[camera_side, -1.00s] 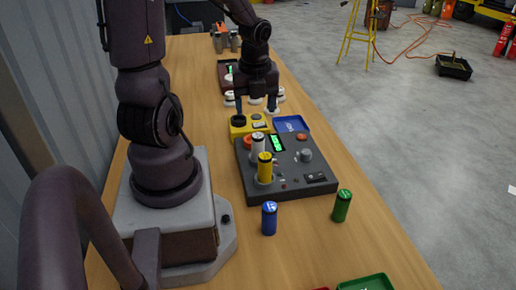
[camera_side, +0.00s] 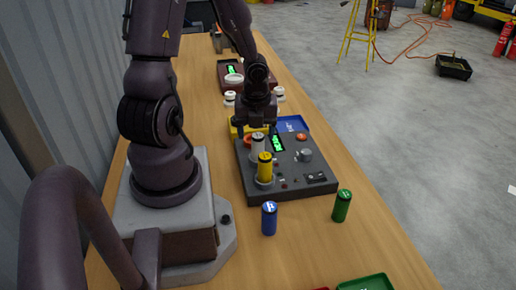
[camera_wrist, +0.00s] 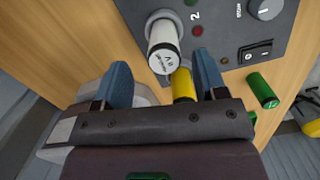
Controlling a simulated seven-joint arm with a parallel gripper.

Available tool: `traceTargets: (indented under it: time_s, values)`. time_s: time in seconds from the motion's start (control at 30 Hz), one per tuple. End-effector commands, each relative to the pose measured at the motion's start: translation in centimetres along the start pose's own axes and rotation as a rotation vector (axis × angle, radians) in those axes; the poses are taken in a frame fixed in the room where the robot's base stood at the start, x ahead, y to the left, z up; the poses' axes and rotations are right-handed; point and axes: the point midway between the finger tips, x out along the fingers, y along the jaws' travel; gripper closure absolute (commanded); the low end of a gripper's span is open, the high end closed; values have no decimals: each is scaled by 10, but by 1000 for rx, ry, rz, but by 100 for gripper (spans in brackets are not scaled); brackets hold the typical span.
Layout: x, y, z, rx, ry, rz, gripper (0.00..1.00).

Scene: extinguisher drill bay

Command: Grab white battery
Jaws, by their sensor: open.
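My gripper (camera_side: 257,128) is open and empty, above and just behind the white battery in the side view.
A blue battery (camera_side: 269,218) and a green battery (camera_side: 342,206) stand on the wooden table in front of the box. A blue tray (camera_side: 291,124) lies behind it, and a green tray (camera_side: 366,284) sits at the front edge. Bare table lies to the right.

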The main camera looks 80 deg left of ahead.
Motion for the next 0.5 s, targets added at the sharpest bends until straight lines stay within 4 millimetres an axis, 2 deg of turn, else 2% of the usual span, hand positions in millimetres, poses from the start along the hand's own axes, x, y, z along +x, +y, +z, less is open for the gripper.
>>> traceTargets:
  time_s: [0.3,0.5]
  values:
    - [38,-5,1,4,3,2,35]
    - [48,-5,2,2,1,1,35]
